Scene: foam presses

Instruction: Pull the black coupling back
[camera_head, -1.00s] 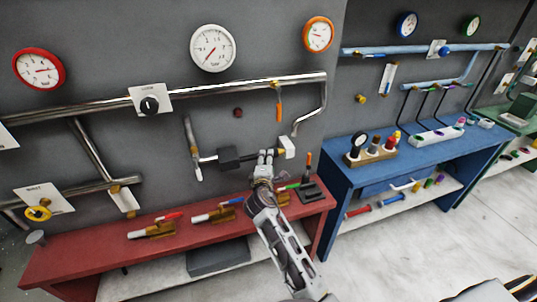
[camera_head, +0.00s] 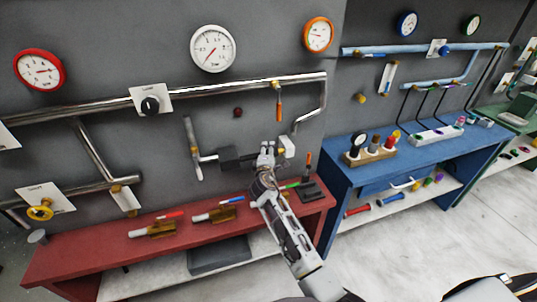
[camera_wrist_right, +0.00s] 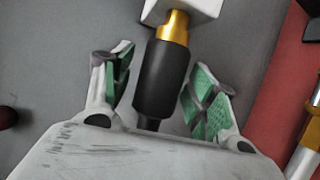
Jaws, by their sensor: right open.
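The black coupling (camera_wrist_right: 160,78) is a dark cylinder in the right wrist view. A gold collar (camera_wrist_right: 174,27) joins it to a white block (camera_wrist_right: 190,8). My right gripper (camera_wrist_right: 160,90) is open, with one green-padded finger on each side of the coupling and visible gaps between. In the head view my right gripper (camera_head: 267,148) is at the grey wall, left of the white block (camera_head: 287,146). The coupling is hard to make out there, near the fingers. My left gripper is not in view.
A dark box (camera_head: 235,157) on a short pipe is just left of the gripper. Below is a red bench (camera_head: 80,258) with brass valves (camera_head: 220,214) and a black-based lever (camera_head: 310,188). A metal pipe (camera_head: 230,88) runs above. A blue bench (camera_head: 340,165) stands to the right.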

